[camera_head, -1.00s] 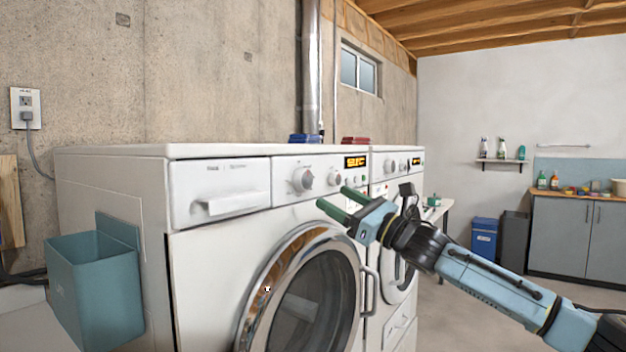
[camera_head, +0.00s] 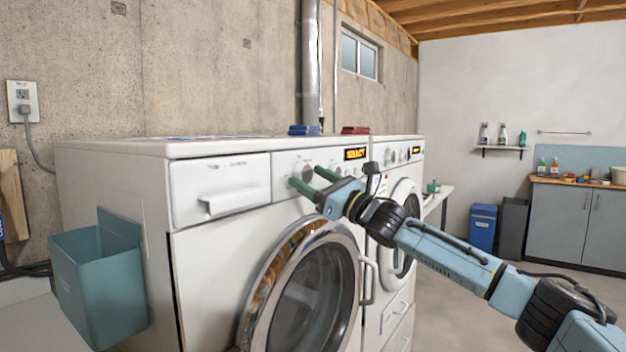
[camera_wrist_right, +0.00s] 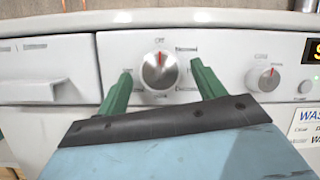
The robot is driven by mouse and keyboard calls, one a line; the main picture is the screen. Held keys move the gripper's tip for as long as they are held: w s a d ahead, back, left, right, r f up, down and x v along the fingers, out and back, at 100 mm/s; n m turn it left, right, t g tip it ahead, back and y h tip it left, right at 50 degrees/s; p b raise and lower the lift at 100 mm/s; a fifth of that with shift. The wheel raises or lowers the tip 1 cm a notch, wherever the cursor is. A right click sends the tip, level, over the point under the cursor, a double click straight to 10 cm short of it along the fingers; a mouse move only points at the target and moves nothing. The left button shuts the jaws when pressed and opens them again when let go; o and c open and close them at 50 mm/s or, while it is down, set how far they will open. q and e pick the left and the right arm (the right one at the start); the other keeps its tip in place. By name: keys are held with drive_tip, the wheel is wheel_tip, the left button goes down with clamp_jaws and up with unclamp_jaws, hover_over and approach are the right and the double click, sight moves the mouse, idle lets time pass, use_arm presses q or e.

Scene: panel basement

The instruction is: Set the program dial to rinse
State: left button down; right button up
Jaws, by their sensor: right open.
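The program dial (camera_wrist_right: 160,70) is a round silver knob on the front panel of the nearer white washing machine (camera_head: 120,185). Its red mark points straight up at the "Off" label; the other labels around it are too small to read. My right gripper (camera_head: 307,177) is open, with green fingers either side of the dial in the right wrist view (camera_wrist_right: 161,73). I cannot tell whether they touch it. In the head view the fingers partly hide the dial. The display (camera_head: 356,154) is lit and seems to read "SELECT". My left gripper is not in view.
A smaller knob (camera_wrist_right: 263,78) and a round button (camera_wrist_right: 306,87) sit right of the dial. The detergent drawer (camera_head: 222,190) is shut at its left. The round door (camera_head: 310,290) is below. A teal bin (camera_head: 98,290) hangs on the machine's side.

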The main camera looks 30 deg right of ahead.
drive_tip(key=c, duration=1)
